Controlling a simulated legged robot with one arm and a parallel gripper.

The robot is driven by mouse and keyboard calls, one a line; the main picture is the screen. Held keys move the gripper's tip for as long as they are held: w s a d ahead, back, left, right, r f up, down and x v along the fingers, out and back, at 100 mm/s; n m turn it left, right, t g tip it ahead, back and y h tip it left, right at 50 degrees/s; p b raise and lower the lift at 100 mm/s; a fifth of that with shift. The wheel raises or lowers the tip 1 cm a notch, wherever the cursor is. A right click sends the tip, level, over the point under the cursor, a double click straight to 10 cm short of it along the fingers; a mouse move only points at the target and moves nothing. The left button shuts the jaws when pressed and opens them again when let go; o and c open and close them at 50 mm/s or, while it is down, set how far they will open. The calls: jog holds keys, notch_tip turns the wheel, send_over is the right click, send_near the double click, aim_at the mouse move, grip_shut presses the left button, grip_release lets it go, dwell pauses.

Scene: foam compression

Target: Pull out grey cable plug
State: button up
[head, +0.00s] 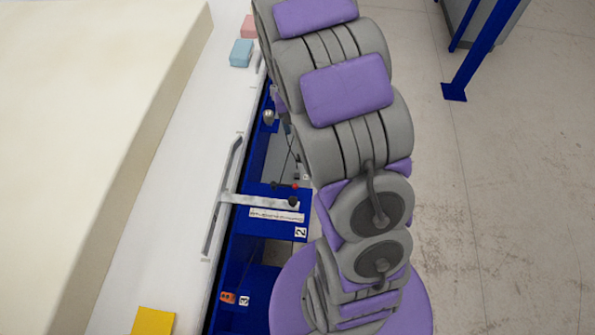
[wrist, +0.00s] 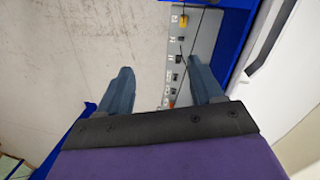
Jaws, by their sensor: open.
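My gripper (wrist: 159,66) shows in the wrist view with its two blue-grey fingers wide apart and nothing between them. A narrow grey connector panel (wrist: 170,88) runs behind and beside the right finger, with several small plugs in a row. A yellow plug (wrist: 183,20) is near its top, and a dark plug (wrist: 178,58) is close to the right fingertip, with no clear contact. A thin dark cable crosses near the panel's top. The plugs are too small to tell which is the grey one. In the head view my arm hides my gripper and part of the panel area.
A large cream foam block (head: 90,120) lies on a white table (head: 165,215) at left. A blue frame (head: 265,250) with labels runs between table and arm. Blue (head: 241,53) and yellow (head: 153,321) blocks lie on the table.

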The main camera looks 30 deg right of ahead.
jog(key=w+d+f, duration=0.3)
jog(key=w+f, duration=0.2)
jog(key=f, duration=0.3)
jog(key=m+t+y+p, duration=0.1)
jog(key=m+p, duration=0.2)
send_over(298, 169)
notch_tip(298, 169, down, 28)
jog(key=shift+w+f, duration=0.1)
jog(key=shift+w, duration=0.05)
jog(key=shift+f, duration=0.45)
jog(key=shift+f, duration=0.1)
jog(key=shift+f+b, duration=2.7)
jog(key=shift+f, duration=1.65)
